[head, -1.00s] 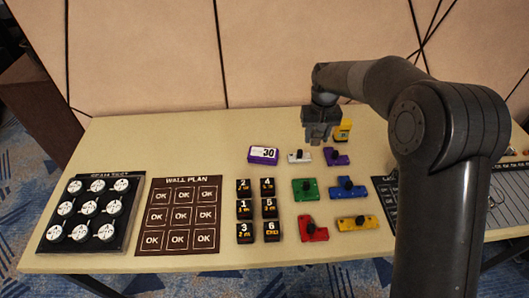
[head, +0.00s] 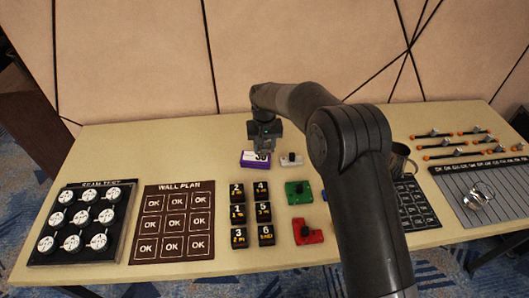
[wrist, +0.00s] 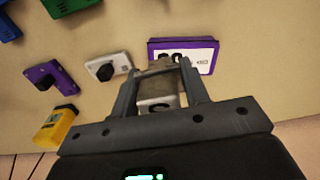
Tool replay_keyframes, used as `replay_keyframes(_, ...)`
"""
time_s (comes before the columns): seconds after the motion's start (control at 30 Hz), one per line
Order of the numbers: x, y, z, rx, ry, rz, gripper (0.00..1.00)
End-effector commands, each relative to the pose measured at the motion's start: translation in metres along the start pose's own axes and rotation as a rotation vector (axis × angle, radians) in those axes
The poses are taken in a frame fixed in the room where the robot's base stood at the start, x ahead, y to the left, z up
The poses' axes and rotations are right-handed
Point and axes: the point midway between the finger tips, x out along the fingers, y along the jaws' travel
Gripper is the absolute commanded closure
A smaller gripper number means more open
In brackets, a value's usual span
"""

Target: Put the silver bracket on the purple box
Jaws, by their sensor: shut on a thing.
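My gripper (head: 263,148) is shut on a small silver-grey piece (wrist: 158,95) with a pale face and a dark S-like mark, which I take for the silver bracket. In the head view the fingers hide the held piece.
A white piece with a black knob (head: 291,160) lies just right of the purple box. Black numbered blocks (head: 263,190), a green piece (head: 297,192) and a red piece (head: 307,231) lie nearer. The wrist view shows a purple piece (wrist: 42,73) and a yellow box (wrist: 60,123).

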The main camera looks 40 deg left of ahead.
Motion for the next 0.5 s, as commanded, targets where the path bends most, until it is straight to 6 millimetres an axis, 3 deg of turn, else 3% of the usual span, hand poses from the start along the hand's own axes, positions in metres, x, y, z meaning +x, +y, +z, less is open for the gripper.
replay_keyframes(0.2, 0.029, 0.000, 0.000, 0.000, 0.000, 0.000, 0.87)
replay_keyframes(0.5, 0.031, 0.000, 0.000, 0.000, 0.000, 0.000, 0.87)
